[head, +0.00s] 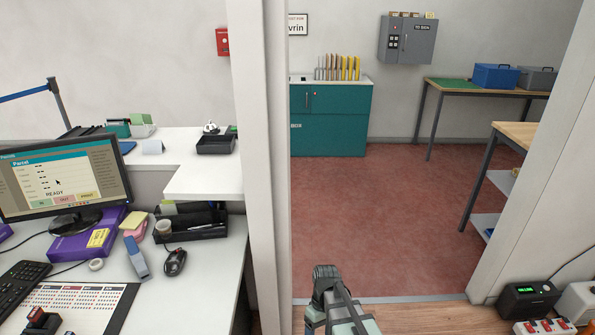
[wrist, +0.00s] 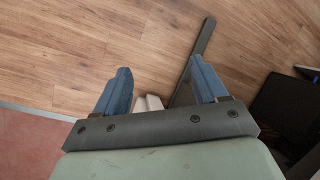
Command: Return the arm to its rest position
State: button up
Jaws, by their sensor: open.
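My arm shows at the bottom middle of the head view, in front of the doorway; my fingers cannot be made out there. In the wrist view my gripper (wrist: 162,90) has its two blue fingers wide apart, with nothing held between them. Below the fingers is a wood plank floor (wrist: 90,45).
A white door frame (head: 268,150) stands left of my arm. A desk at the left carries a monitor (head: 62,180) and a mouse (head: 174,262). A device with a green display (head: 528,300) sits at the lower right. The red floor (head: 370,220) beyond the doorway is clear.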

jog(key=s+d+f+m+g, duration=0.1)
jog(key=s+d+f+m, duration=0.2)
jog(key=s+f, duration=0.7)
jog(key=s+d+f+m+g, duration=0.1)
jog(key=s+d+f+m, duration=0.2)
jog(key=s, duration=1.5)
jog(key=d+f, duration=0.4)
jog(key=f, duration=0.3)
jog(key=shift+d+m+g+h, duration=0.2)
jog(key=shift+m+g+h, duration=0.1)
jog(key=shift+m+h, duration=0.1)
